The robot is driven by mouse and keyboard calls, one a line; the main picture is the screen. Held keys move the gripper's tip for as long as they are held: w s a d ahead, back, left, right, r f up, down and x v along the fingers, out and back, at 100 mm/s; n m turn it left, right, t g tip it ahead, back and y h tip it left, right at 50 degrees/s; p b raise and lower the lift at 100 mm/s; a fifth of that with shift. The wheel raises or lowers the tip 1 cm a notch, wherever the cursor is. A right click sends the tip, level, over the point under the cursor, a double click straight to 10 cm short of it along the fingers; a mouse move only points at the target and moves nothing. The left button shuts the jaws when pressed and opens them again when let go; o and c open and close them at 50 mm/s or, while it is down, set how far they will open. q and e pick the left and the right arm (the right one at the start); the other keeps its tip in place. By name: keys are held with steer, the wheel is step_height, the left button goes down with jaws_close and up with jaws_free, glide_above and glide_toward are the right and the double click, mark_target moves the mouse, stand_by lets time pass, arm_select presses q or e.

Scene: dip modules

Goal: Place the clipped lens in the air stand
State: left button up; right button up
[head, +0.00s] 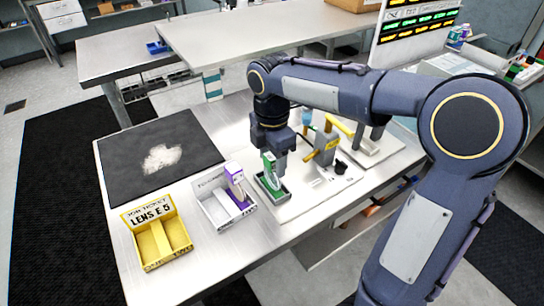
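My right gripper (279,158) reaches down over the table from the right-hand arm. A green upright piece (268,163), possibly the clipped lens, stands directly beside or between its fingers, above a small green tray (277,195). I cannot tell whether the fingers grip it, and the lens itself is too small to make out. A yellow and grey stand (324,147) to the right of the gripper may be the air stand; the arm partly hides the area behind it. My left gripper is not in view.
A yellow tray labelled LENS E 5 (163,257) stands at the front left. A white tray (213,210) holds a purple-and-white piece (238,186). A black mat (125,160) with a pale patch lies at the back left. Bare metal table shows in front of the trays.

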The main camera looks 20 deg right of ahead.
steer(key=shift+r, duration=0.1)
step_height(320, 180, up, 12)
steer(key=p, duration=0.1)
steer(key=s+f+m+t+y, duration=0.2)
steer(key=s+f+m, duration=0.4)
steer(key=s+m, duration=0.4)
steer(key=s+f+m+t+y, duration=0.1)
steer(key=s+f+m+t, duration=0.2)
steer(key=s+f+m, duration=0.4)
steer(key=s+m, duration=0.2)
steer(key=m, duration=0.2)
steer(key=shift+s+a+t+y, duration=0.15)
steer(key=shift+s+t+y, duration=0.15)
steer(key=shift+s+y, duration=0.1)
